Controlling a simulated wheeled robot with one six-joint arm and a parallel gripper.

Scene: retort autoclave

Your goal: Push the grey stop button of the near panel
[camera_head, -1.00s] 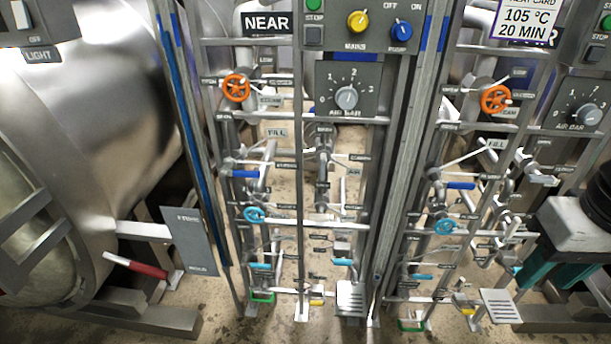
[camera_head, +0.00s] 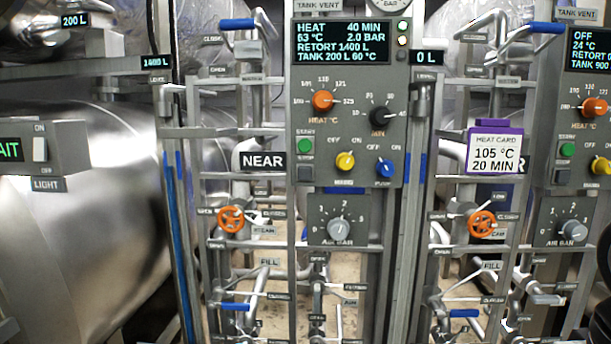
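The near panel (camera_head: 392,92) stands at the centre of the head view, with the NEAR sign at its left. Its grey stop button (camera_head: 305,174) is a small square at the panel's lower left, under the STOP label. The green start button (camera_head: 305,146) is right above it. The stop button is in plain sight with nothing in front of it. My gripper is not in view.
Yellow (camera_head: 345,161) and blue (camera_head: 384,168) knobs sit right of the stop button. An orange heat knob (camera_head: 323,101) is above, and the air dial (camera_head: 340,229) is below. A similar panel (camera_head: 552,147) stands at the right. Pipes and valves surround both.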

